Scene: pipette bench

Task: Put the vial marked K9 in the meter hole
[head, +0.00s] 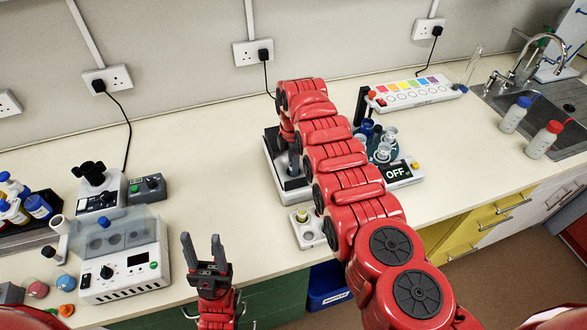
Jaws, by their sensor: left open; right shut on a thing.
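My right arm reaches across the bench and bends down at its far end. Its gripper (292,158) is largely hidden by my own arm and is shut on what seems to be a vial, mostly hidden, with no readable mark. It is over a white and black device (292,190), which may be the meter; its hole is not clearly visible. A small white rack (301,237) with round holes and a yellowish-topped piece stands just in front of this device, partly behind my arm. My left gripper (202,246) is open and empty near the bench's front edge. No K9 mark is legible.
A device reading OFF (400,173) with vessels is right of my arm. Bottles (514,115) stand near the sink (560,95).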

